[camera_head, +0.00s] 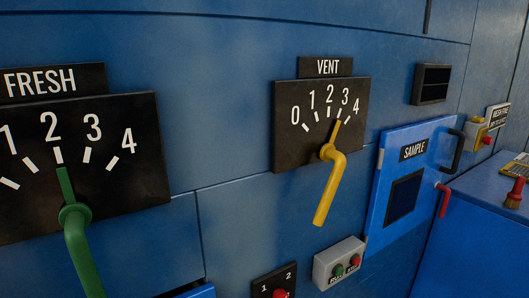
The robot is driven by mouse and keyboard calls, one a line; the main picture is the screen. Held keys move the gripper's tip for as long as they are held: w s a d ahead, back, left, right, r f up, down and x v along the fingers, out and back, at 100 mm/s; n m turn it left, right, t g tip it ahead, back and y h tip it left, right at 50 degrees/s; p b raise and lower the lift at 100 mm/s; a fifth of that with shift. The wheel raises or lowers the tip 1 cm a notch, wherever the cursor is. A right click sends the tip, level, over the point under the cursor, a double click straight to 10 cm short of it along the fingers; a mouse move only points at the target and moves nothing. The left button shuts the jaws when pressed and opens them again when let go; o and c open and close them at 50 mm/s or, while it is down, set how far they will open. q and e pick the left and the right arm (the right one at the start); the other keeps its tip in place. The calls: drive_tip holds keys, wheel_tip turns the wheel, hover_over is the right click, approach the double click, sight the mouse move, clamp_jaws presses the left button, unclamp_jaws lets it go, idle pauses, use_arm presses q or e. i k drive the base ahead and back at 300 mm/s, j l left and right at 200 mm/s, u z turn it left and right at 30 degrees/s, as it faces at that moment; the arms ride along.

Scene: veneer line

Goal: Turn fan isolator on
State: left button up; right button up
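No switch in the camera_head view carries a label that I can read as fan isolator. A small grey and yellow unit with a red part (480,135) is on the wall at the far right. A small sign (498,116) beside it has text too small to read surely. A grey box with a green and a red button (339,263) is at the bottom middle. A black plate marked 1 and 2 (274,281) with a red knob is left of it, cut off by the bottom edge. Neither of my grippers shows.
The yellow VENT lever (330,186) points near 3 on its black dial plate (290,151). The green FRESH lever (75,229) points near 2. A blue SAMPLE door (393,220) has a black handle and a red lever (444,200). A brush (515,193) stands on the blue surface (480,185) at right.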

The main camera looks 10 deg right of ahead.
sight(487, 140)
drive_tip(key=z, duration=1.7)
drive_tip(key=i+l+u, duration=0.25)
drive_tip(key=i+l, duration=0.65)
drive_tip(key=i, duration=0.15)
drive_tip(key=i+l+u, duration=0.2)
drive_tip(key=i+l, duration=0.75)
drive_tip(key=l, duration=0.2)
